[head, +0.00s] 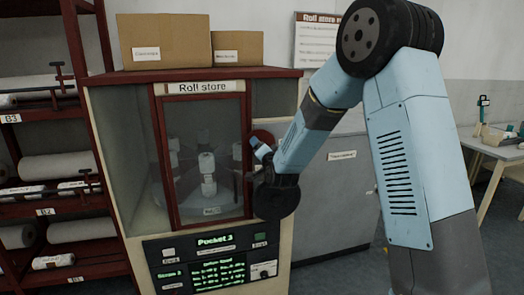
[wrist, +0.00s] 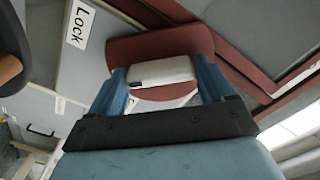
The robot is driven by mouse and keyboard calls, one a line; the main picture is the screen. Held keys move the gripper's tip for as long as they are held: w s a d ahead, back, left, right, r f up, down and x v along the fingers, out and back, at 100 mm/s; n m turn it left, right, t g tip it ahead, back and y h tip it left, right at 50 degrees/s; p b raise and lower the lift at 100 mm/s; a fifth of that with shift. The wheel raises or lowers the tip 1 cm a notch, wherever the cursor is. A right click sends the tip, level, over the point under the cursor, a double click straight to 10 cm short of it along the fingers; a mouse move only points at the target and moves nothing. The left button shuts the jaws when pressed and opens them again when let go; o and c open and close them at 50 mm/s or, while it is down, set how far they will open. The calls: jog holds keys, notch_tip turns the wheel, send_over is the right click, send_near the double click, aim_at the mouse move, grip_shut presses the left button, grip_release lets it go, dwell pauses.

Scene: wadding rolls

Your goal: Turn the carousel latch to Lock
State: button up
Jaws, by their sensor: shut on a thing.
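The carousel latch shows in the wrist view as a dark red plate (wrist: 150,48) with a pale block (wrist: 160,71) between my fingers. My gripper (wrist: 158,80) is shut on the latch, one blue finger on each side. A white label reading "Lock" (wrist: 78,24) sits left of the latch in the wrist view. In the head view a dark red rounded part of the latch (head: 262,136) shows at the right edge of the Roll store door (head: 205,150). My wrist hides much of that spot.
The Roll store cabinet (head: 120,170) has a lit panel reading "Pocket 3" (head: 214,240) and white rolls (head: 207,165) behind its glass. Cardboard boxes (head: 165,40) stand on top. A shelf rack (head: 50,130) is at left, a grey cabinet (head: 335,195) at right.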

jog(key=shift+d+f+m, duration=0.1)
jog(key=shift+m, duration=1.3)
jog(key=shift+d+f+m, duration=0.1)
jog(key=shift+f+m, duration=0.05)
jog(key=shift+m, duration=1.25)
jog(key=shift+d+f+m, duration=0.1)
jog(key=shift+m, duration=1.3)
jog(key=shift+f, duration=0.1)
jog(key=o, duration=0.9)
jog(key=shift+a, duration=0.1)
jog(key=shift+r, duration=0.2)
jog(key=v, duration=1.3)
jog(key=shift+s, duration=0.35)
